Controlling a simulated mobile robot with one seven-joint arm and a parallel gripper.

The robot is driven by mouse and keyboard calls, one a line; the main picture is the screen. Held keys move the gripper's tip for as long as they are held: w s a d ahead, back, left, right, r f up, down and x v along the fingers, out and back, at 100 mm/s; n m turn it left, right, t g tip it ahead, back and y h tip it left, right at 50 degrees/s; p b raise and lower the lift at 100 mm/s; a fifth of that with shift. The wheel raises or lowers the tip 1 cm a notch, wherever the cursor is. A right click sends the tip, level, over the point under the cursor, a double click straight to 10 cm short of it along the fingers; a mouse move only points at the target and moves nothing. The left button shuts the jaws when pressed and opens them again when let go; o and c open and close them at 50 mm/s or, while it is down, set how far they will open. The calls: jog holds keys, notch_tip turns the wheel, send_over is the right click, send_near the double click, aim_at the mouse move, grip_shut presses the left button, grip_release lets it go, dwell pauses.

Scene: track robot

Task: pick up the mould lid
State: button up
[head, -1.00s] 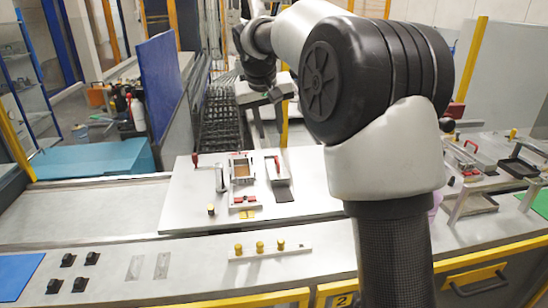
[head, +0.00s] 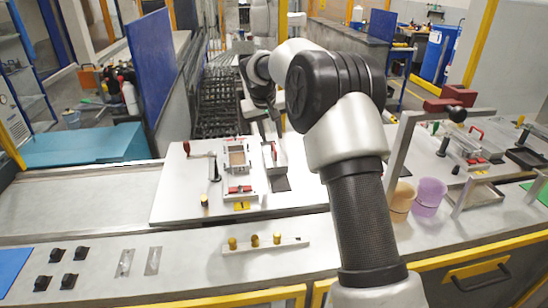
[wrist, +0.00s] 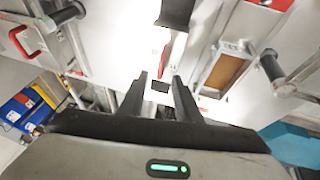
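The mould lid, which I take to be the pale plate with a red upright handle (head: 274,154), stands on the white work panel just right of the open mould (head: 237,158) with its brown inside. In the wrist view the red handle (wrist: 167,52) shows ahead of the fingertips, and the mould's brown inside (wrist: 226,72) lies to the right. My gripper (head: 270,132) is just above and behind the lid in the head view. In the wrist view my gripper (wrist: 162,82) has its two dark fingers apart, with no grip on the handle. The lid's plate is hard to make out there.
A lever clamp (head: 213,168) stands left of the mould. A rail with yellow knobs (head: 265,244) lies nearer on the counter. Purple (head: 429,192) and tan (head: 400,200) cups stand right of my arm, near a grey frame.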

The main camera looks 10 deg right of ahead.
aim_at(274, 146)
jog(key=shift+p+x, duration=0.4)
jog(key=shift+x, duration=2.5)
jog(key=shift+s+f, duration=0.1)
jog(key=shift+s, duration=0.05)
grip_shut()
